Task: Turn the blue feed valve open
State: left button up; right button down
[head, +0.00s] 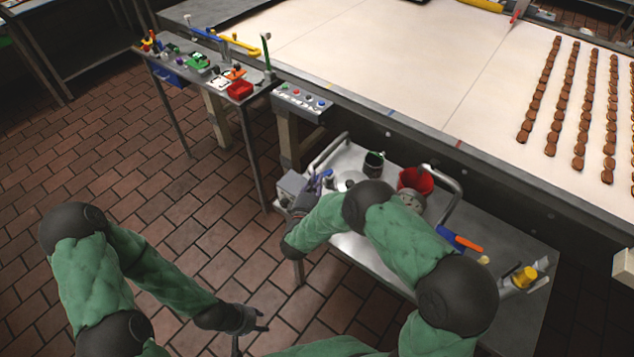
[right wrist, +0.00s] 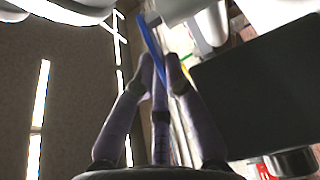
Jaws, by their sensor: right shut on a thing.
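The blue feed valve shows as a small blue handle (head: 328,177) on the steel cart, beside a grey box (head: 291,186) at the cart's left end. In the right wrist view its handle is a thin blue bar (right wrist: 150,42) running down between my fingertips. My right gripper (head: 311,187) is at the valve; in the right wrist view its purple fingers (right wrist: 160,78) are closed on the bar. The valve's body is mostly hidden by my gripper and arm. My left gripper (head: 250,330) hangs low over the tiled floor, fingers apart and empty.
The steel cart (head: 352,245) also carries a dark mug (head: 373,164), a red container (head: 415,180) and an orange-and-blue tool (head: 461,243). A button panel (head: 302,101) stands behind it. The conveyor (head: 400,70) runs along the back. The left floor is clear.

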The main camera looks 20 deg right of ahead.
jog(key=c, duration=1.3)
grip_release()
jog(key=shift+s, duration=0.1)
jog(key=shift+f, duration=0.1)
